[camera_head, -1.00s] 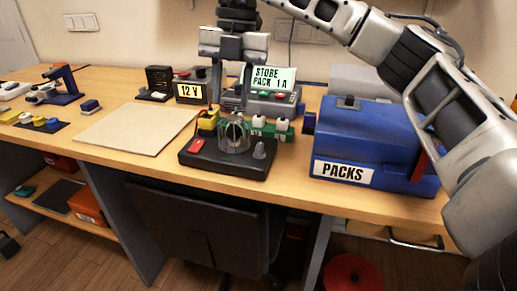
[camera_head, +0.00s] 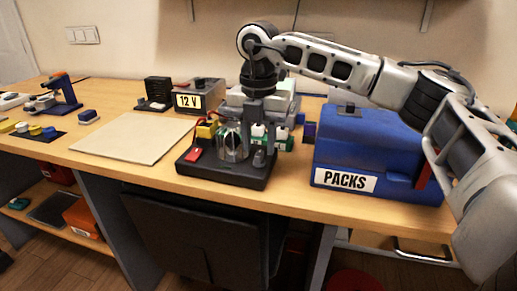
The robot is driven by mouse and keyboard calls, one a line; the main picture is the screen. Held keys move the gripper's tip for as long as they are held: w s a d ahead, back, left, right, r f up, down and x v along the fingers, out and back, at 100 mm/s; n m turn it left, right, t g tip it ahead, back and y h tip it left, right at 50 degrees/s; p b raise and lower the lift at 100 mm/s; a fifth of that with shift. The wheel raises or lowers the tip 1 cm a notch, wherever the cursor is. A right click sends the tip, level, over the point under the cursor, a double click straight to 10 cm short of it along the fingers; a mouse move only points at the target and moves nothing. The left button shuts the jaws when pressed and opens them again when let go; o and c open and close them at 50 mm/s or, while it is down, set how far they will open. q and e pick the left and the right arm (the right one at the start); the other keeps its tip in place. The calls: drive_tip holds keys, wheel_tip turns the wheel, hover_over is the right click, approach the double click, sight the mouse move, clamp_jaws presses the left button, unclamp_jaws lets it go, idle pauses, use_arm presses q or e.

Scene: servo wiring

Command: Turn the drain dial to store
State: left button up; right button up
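A black base (camera_head: 225,176) stands near the table's front edge. It carries a clear cylinder (camera_head: 232,146), a red switch (camera_head: 194,155) at its left and a small grey knob (camera_head: 259,159) at its right, which looks like the drain dial. Any marks on the dial are too small to read. My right gripper (camera_head: 261,144) points down just above the knob, with its two fingers apart and nothing seen between them. I cannot tell whether a fingertip touches the knob. My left gripper is not in view.
The blue PACKS box (camera_head: 375,150) stands close at the right. White-topped green parts (camera_head: 279,135) sit just behind the base. A pale board (camera_head: 133,138) lies flat at the left. The grey device behind my gripper is mostly hidden.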

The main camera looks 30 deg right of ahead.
drive_tip(key=shift+f, duration=1)
clamp_jaws()
